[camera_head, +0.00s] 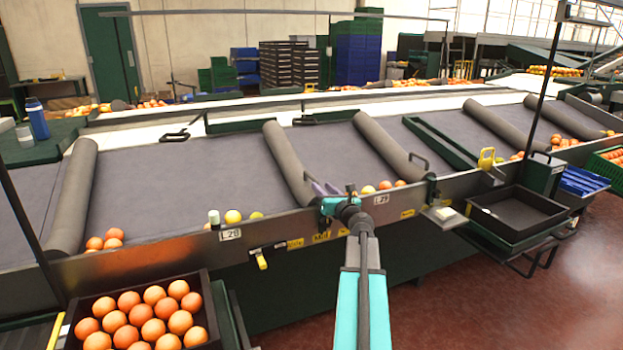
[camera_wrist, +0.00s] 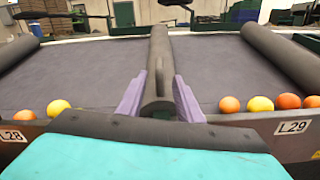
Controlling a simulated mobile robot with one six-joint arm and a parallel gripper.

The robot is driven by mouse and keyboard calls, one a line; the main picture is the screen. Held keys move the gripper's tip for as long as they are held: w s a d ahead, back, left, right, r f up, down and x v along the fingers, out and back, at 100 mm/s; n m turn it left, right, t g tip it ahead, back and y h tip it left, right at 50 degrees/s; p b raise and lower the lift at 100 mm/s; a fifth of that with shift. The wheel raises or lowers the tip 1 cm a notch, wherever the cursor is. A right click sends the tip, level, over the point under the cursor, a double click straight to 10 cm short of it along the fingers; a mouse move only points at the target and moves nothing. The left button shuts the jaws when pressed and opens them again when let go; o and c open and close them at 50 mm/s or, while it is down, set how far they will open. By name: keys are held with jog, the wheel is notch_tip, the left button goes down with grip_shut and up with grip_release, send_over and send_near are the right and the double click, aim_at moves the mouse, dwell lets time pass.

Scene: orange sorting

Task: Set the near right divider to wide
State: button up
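The divider (camera_head: 290,165) is a thick dark grey roller between labels L28 (camera_head: 230,235) and L29 (camera_head: 381,199). Its near end meets the front rail, and it runs up the middle of the wrist view (camera_wrist: 159,58). My gripper (camera_head: 323,187) is at this near end. In the wrist view, its two purple fingers (camera_wrist: 160,88) are on either side of the divider, very close to it. I cannot tell whether they press on it. Yellow position labels, one reading Mid (camera_head: 321,238), are on the rail below; my arm partly blocks that area.
Another divider (camera_head: 388,145) lies to the right, and one (camera_head: 75,195) far left. Oranges and yellow fruit (camera_head: 233,216) rest along the rail. A crate of oranges (camera_head: 205,290) stands front left. An empty black tray (camera_head: 515,213) is at the right. The belt left of the divider is mostly clear.

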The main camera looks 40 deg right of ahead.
aim_at(311, 175)
jog(key=shift+x, duration=5.2)
jog(key=shift+a, duration=0.1)
grip_shut()
